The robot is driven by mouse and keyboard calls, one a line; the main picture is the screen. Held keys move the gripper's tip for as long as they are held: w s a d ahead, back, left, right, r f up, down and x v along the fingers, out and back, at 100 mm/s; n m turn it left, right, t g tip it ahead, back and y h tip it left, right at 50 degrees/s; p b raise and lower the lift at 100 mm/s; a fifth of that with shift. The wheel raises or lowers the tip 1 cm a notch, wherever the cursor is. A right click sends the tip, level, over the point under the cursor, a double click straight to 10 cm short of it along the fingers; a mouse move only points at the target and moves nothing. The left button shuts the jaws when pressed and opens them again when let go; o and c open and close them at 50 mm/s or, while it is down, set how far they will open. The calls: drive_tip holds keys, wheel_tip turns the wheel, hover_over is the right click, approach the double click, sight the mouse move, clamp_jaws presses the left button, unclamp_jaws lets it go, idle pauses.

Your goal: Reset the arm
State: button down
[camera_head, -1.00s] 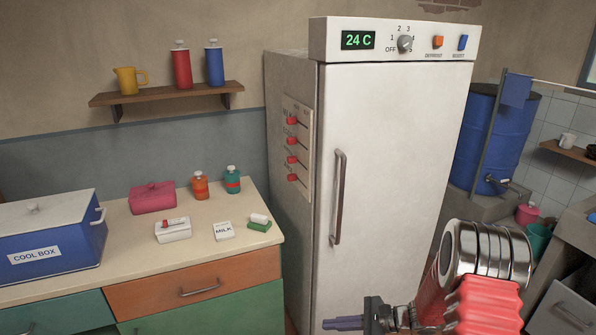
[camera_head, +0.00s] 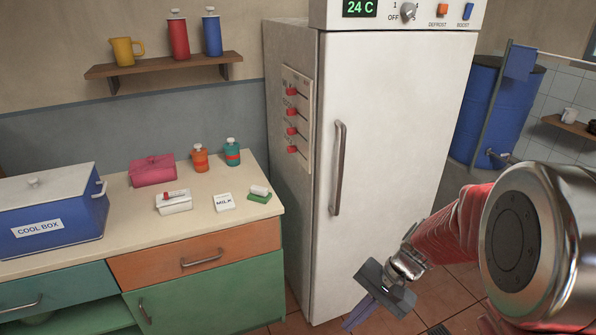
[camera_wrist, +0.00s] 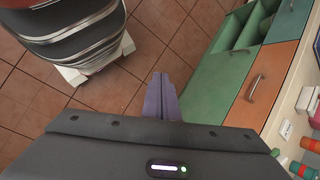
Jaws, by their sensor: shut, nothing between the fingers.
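My gripper (camera_head: 362,312) is low in front of the tall white fridge (camera_head: 385,130), at the bottom of the head view. Its purple fingers are together with nothing between them, and they point down and to the left. In the wrist view the shut fingers (camera_wrist: 161,97) show over the brown floor tiles. My red and silver arm comes in from the lower right of the head view. The gripper appears apart from the fridge and the cabinets.
The counter (camera_head: 130,225) on the left holds a blue cool box (camera_head: 60,225), a milk packet (camera_head: 224,202), bottles and small boxes. A lower compartment of the green cabinet (camera_head: 210,295) stands open at left. The fridge handle (camera_head: 338,165) sticks out. A blue barrel (camera_head: 490,110) stands at right.

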drive_tip(key=s+d+r+n+t+h, duration=0.1)
drive_tip(key=s+r+n+t+h, duration=0.2)
drive_tip(key=r, duration=0.6)
drive_tip(key=s+d+r+n+t+h, duration=0.2)
drive_tip(key=s+r+n+t, duration=0.1)
drive_tip(key=s+r, duration=0.4)
wheel_tip(320, 180, up, 3)
drive_tip(key=shift+s+f+n+t+h, duration=0.2)
drive_tip(key=shift+s+n+t+h, duration=0.2)
drive_tip(key=shift+n, duration=0.3)
idle(1.2)
